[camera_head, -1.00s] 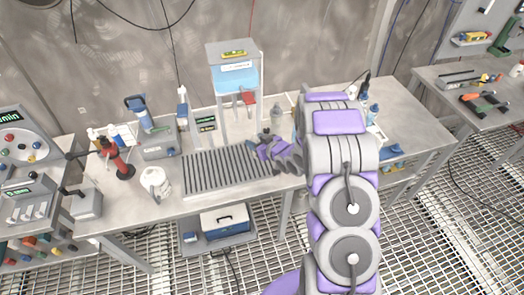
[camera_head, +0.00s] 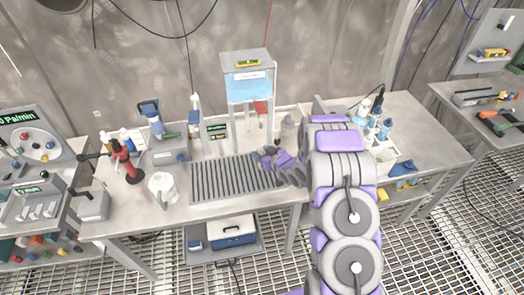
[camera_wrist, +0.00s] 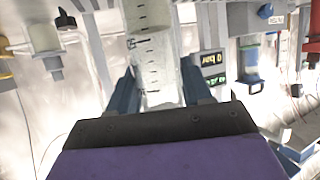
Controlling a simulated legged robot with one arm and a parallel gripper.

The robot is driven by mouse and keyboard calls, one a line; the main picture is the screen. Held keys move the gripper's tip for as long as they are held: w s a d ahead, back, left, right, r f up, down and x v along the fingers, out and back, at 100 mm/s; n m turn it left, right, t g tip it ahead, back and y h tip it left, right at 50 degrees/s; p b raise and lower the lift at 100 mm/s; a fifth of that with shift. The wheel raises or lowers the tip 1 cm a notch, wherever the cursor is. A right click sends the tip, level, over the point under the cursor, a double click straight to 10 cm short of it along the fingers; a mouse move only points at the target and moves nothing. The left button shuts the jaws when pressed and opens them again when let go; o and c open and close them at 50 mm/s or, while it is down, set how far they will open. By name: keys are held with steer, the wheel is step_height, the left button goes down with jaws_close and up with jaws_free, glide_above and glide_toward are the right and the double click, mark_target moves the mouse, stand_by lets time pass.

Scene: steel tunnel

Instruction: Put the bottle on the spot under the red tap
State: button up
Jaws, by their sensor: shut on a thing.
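My gripper (camera_head: 270,158) is over the right end of the ribbed drip tray (camera_head: 225,180), below and in front of the red tap (camera_head: 261,107). In the wrist view my gripper (camera_wrist: 159,88) is shut on a clear bottle (camera_wrist: 153,68) with dark graduation marks, between its two blue-grey fingers. The held bottle is not clearly seen in the head view. The red tap hangs under the right side of a tank (camera_head: 249,88) with blue liquid. The spot under it is mostly hidden by my gripper.
A grey bottle-like object (camera_head: 287,127) stands behind my gripper. Several bottles (camera_head: 383,130) stand at the right. The tray's left part is clear.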

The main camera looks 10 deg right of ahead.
steer(key=shift+a+f, duration=0.2)
steer(key=shift+f, duration=0.35)
steer(key=shift+a, duration=0.1)
steer(key=shift+f, duration=0.15)
steer(key=shift+f+b, duration=0.3)
steer(key=shift+f, duration=0.05)
steer(key=o, duration=1.2)
steer(key=shift+o, duration=0.2)
steer(key=p+v, duration=0.1)
steer(key=v, duration=1.6)
steer(key=shift+d+p, duration=0.25)
steer(key=shift+p, duration=0.15)
